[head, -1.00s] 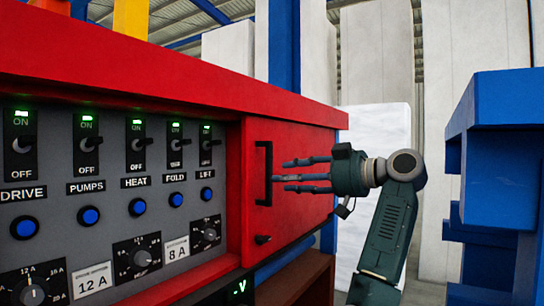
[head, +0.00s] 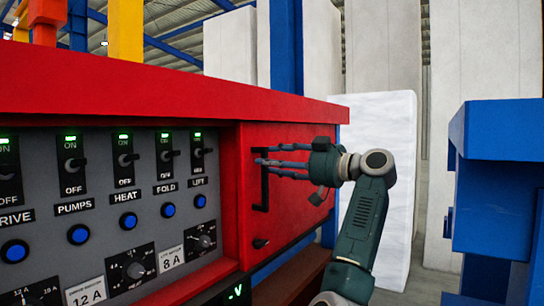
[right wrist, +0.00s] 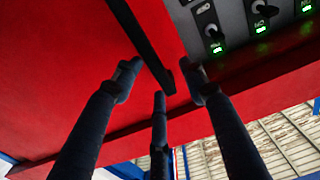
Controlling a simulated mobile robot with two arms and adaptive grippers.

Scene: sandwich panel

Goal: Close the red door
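The red door (head: 287,205) is at the right end of the red panel cabinet, beside the uncovered switches. Its black vertical bar handle (head: 264,188) is near its left edge. My right gripper (head: 262,156) has its fingers stretched across the top of the handle. In the right wrist view, the handle (right wrist: 143,45) runs between the spread fingers (right wrist: 162,76), which are open with one on each side of it and one near its end. I cannot tell whether they touch it. My left gripper does not show.
The grey switch panel (head: 100,230) has several switches, blue buttons and dials left of the door. A small black knob (head: 261,243) is below the handle. A blue structure (head: 505,130) stands at the right. A white block (head: 392,180) is behind my right arm.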

